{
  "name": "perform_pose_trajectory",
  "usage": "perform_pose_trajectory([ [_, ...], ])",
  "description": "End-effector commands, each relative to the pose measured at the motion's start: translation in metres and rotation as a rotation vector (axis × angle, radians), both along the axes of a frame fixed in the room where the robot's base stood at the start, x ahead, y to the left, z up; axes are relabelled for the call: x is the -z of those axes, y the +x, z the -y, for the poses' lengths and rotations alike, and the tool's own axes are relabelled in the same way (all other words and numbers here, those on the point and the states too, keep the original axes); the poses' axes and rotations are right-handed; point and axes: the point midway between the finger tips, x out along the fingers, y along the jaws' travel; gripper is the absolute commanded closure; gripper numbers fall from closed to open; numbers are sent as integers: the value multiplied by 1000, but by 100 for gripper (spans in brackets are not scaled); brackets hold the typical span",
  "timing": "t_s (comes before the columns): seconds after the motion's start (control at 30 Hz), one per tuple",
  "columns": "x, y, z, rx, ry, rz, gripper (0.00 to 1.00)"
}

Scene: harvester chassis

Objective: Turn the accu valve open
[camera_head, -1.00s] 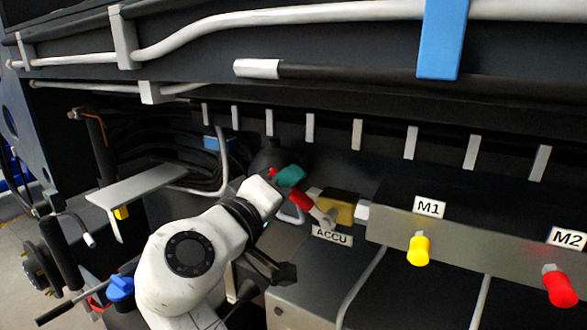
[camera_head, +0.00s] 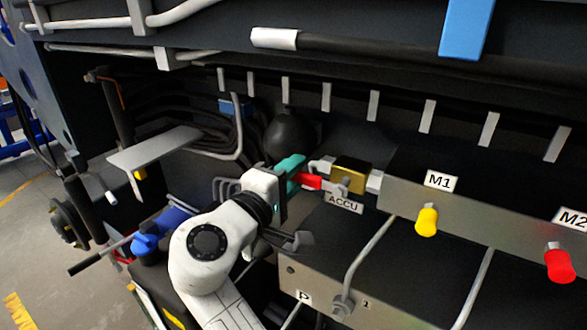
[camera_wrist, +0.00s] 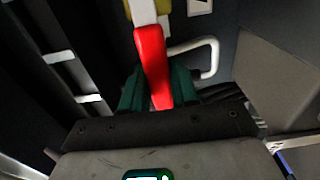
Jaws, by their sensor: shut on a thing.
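The accu valve has a brass body (camera_head: 350,174) above the ACCU label (camera_head: 343,203) and a red handle (camera_head: 312,181). The handle points left from the valve, close to level in the head view. My gripper (camera_head: 292,170), with teal fingers, is shut on the handle's outer end. In the wrist view the red handle (camera_wrist: 153,62) runs between the green fingers (camera_wrist: 158,90). The fingers cover part of the handle's sides.
A black sphere (camera_head: 290,135) sits behind my gripper. A bent white pipe (camera_wrist: 208,55) passes close to the handle in the wrist view. The yellow M1 cap (camera_head: 427,222) and red M2 cap (camera_head: 559,266) are to the right. A blue knob (camera_head: 146,242) is at lower left.

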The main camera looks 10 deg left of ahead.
Motion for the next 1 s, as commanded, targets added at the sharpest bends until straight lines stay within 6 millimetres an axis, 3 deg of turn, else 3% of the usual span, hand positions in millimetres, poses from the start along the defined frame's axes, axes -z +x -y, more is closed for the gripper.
perform_pose_trajectory([
  [0.37, 3, -1, -3, -6, -12, -6, 100],
  [0.4, 3, -1, -3, -6, -12, -6, 68],
  [0.6, 2, 0, -2, -4, -9, -4, 50],
  [0.87, 2, -2, -2, -2, -8, -3, 50],
  [1.0, 4, -14, -7, -4, -8, -3, 50],
])
